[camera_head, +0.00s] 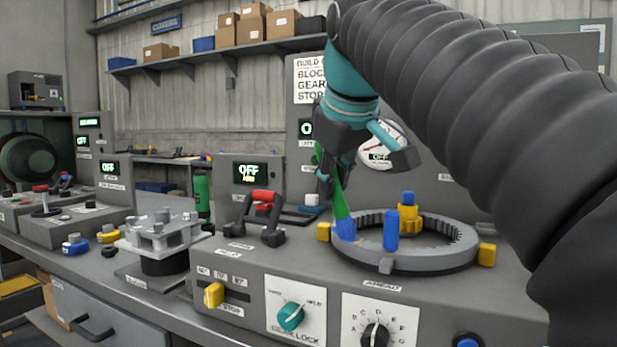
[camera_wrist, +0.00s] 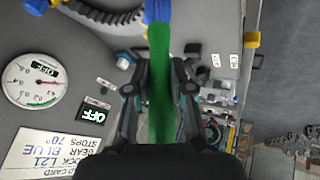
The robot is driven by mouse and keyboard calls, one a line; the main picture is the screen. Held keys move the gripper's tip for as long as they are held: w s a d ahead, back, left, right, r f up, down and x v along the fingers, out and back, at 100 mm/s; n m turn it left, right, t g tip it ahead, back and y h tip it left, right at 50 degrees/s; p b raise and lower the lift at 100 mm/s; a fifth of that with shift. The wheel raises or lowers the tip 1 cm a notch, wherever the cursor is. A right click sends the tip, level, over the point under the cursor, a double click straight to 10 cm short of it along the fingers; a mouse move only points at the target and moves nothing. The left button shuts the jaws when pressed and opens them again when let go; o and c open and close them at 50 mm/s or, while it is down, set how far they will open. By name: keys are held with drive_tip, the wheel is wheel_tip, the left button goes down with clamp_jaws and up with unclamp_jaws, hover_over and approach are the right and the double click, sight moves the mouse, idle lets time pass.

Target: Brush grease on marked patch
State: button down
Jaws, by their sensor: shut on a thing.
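My gripper (camera_head: 330,178) is shut on a green-handled brush (camera_head: 341,200), and the handle also shows between the fingers in the wrist view (camera_wrist: 159,60). The brush tilts, with its blue tip (camera_head: 346,230) down at the left part of the grey toothed ring (camera_head: 420,262). The tip overlaps the ring's rim in the head view; I cannot tell whether it touches. In the wrist view the ring (camera_wrist: 100,22) lies at the top, left of the handle. I cannot make out a marked patch; the brush may hide it.
A blue peg (camera_head: 391,230) and a yellow peg (camera_head: 409,215) stand at the ring. Yellow blocks (camera_head: 487,254) sit at its sides. A black-and-red handle (camera_head: 262,215) stands left of it. A green bottle (camera_head: 201,195) stands farther back. Knobs (camera_head: 290,316) line the front panel.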

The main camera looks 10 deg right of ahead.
drive_tip(key=shift+s+d, duration=0.1)
drive_tip(key=shift+s, duration=0.75)
drive_tip(key=shift+w+r+p, duration=0.1)
drive_tip(key=shift+w+p, duration=0.35)
drive_tip(key=shift+w, duration=0.3)
drive_tip(key=shift+w+a, duration=0.2)
drive_tip(key=shift+w, duration=0.55)
drive_tip(key=shift+p, duration=0.3)
drive_tip(key=shift+r+p, duration=0.65)
drive_tip(key=shift+r, duration=2.25)
